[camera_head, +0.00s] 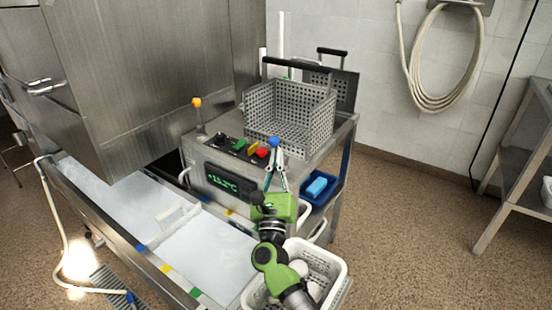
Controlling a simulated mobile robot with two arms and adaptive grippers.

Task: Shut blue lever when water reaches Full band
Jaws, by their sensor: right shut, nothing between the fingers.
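A blue ball knob, apparently the blue lever (274,141), stands at the front right of the steel control box. My right gripper (274,160) is shut and empty, its fingertips just below the blue knob; I cannot tell whether they touch it. The gripper and arm hide the lever's lower part. The long sink (150,270) at left holds pale, cloudy water (205,250). Its front rim carries blue, yellow and green marks; I cannot read which is the Full band or the exact level. My left gripper is not in view.
A grey perforated basket (262,108) stands on the box, behind red, yellow and green controls. An orange-topped lever (197,103) is at the box's left. A blue tray (321,192) sits at the right, a white basket (335,268) below.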

